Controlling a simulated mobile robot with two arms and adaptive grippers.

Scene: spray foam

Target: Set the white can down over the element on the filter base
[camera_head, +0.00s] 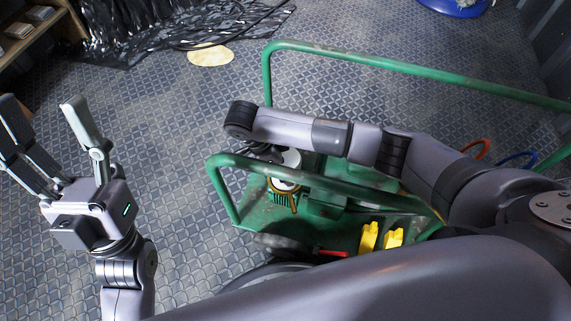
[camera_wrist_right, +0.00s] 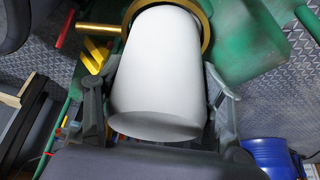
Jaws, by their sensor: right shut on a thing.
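The white can (camera_wrist_right: 160,75) fills the middle of the right wrist view, its near end rounded. In the head view a small part of the white can (camera_head: 291,158) shows beside my right gripper (camera_head: 264,152). My right gripper (camera_wrist_right: 158,98) is shut on the can, one finger on each side. A brass ring with a handle (camera_wrist_right: 208,25) lies at the can's far end; I cannot tell if it is around the can or behind it. The filter base and element are hidden or not distinguishable. My left gripper (camera_head: 45,135) is open and empty over the floor.
A green cart (camera_head: 335,225) with tube rails (camera_head: 420,68) stands under my right arm. Two yellow blocks (camera_head: 381,236) and a red-handled thing (camera_head: 332,253) are at its front. Black sheeting (camera_head: 165,30) lies at the back; a blue drum (camera_wrist_right: 268,157) is on the floor. The left floor is mostly clear.

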